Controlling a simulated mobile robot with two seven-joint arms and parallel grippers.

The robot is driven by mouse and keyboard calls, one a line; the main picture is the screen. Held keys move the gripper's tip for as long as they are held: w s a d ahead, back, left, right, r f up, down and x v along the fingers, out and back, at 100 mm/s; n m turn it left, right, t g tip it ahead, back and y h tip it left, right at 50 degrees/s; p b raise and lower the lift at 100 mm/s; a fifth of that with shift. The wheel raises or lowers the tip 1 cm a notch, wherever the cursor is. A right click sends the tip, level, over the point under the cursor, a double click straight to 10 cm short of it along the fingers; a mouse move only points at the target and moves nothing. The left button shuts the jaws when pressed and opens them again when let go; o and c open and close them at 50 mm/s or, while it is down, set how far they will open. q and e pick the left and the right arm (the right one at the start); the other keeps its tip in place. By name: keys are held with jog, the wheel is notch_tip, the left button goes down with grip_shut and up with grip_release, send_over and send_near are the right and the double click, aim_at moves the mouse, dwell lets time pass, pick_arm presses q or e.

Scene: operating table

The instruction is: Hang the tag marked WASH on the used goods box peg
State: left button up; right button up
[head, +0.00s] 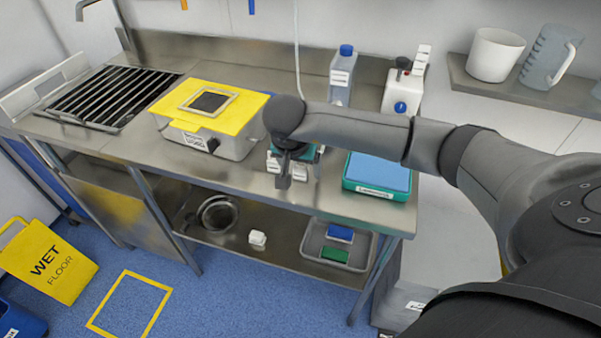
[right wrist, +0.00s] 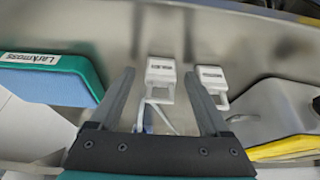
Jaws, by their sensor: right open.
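Two small white tags with loop handles lie on the steel table. In the right wrist view the left tag (right wrist: 161,70) appears between my fingertips, and the right tag (right wrist: 209,79) is just outside the right finger. Their print is too small to read surely. My right gripper (head: 286,182) is open and empty above them; it also shows in the right wrist view (right wrist: 159,78). In the head view the tags are partly hidden by it. A grey box (head: 232,148) with a yellow lid (head: 225,112) stands left of the gripper. A dark peg (head: 212,145) sticks out of its front, beside a label.
A teal-edged tray with a blue top (head: 378,173) lies right of the gripper. A blue-capped bottle (head: 342,75) and a white canister (head: 403,90) stand behind. A black rack (head: 110,97) is at the far left. The lower shelf holds a round bowl (head: 217,214) and a grey tray (head: 312,246).

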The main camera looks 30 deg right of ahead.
jog(key=shift+w+f, duration=0.1)
jog(key=shift+f, duration=0.15)
grip_shut()
dwell(0.5)
